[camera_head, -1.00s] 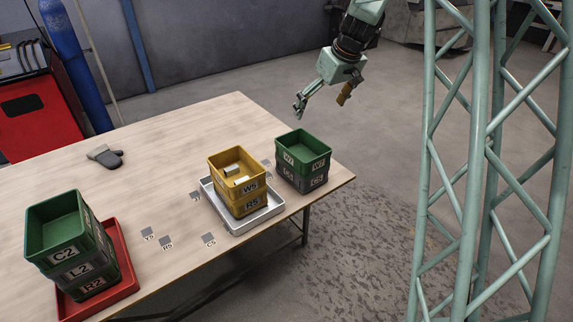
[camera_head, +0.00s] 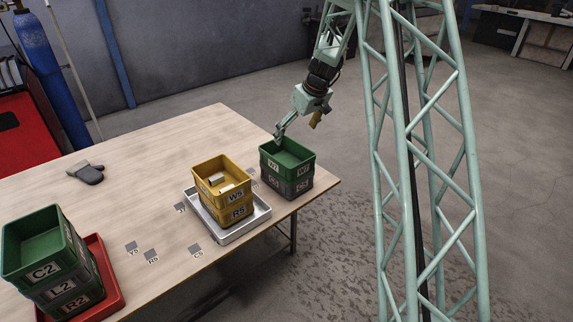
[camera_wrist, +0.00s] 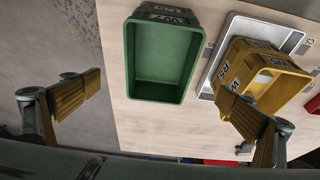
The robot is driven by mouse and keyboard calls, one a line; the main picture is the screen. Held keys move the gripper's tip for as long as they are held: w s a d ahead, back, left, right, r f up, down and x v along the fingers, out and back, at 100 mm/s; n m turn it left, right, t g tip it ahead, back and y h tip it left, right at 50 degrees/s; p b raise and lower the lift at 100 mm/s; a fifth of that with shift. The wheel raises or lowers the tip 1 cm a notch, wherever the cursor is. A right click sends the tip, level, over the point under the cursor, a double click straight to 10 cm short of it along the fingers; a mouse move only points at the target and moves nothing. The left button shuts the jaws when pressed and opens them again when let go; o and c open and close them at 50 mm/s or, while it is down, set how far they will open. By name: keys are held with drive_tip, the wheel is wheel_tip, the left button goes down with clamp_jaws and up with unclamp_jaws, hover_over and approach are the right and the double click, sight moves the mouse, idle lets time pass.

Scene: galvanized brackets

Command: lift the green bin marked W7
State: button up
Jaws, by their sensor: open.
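The green bin marked W7 (camera_head: 287,158) is stacked on a grey bin (camera_head: 290,183) at the table's right corner. It looks empty. In the wrist view the green bin (camera_wrist: 160,62) lies beyond and between my fingers, upper middle, with its label at the far end. My gripper (camera_head: 279,139) is at the bin's back-left rim in the head view; contact cannot be told. In the wrist view my gripper (camera_wrist: 165,108) is wide open with nothing between its yellow-padded fingers.
A yellow bin stack, W5 (camera_head: 222,178) over R5, stands on a silver tray (camera_head: 234,234) close to the left. A green-topped stack, C2 (camera_head: 40,250), is on a red tray (camera_head: 112,287).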

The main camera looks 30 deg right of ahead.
drive_tip(key=x, duration=0.8)
drive_tip(key=shift+b, duration=0.35)
drive_tip(key=shift+x, duration=2.65)
drive_tip(key=shift+w+d+r, duration=0.1)
drive_tip(key=shift+d, duration=0.05)
drive_tip(key=c, duration=1.1)
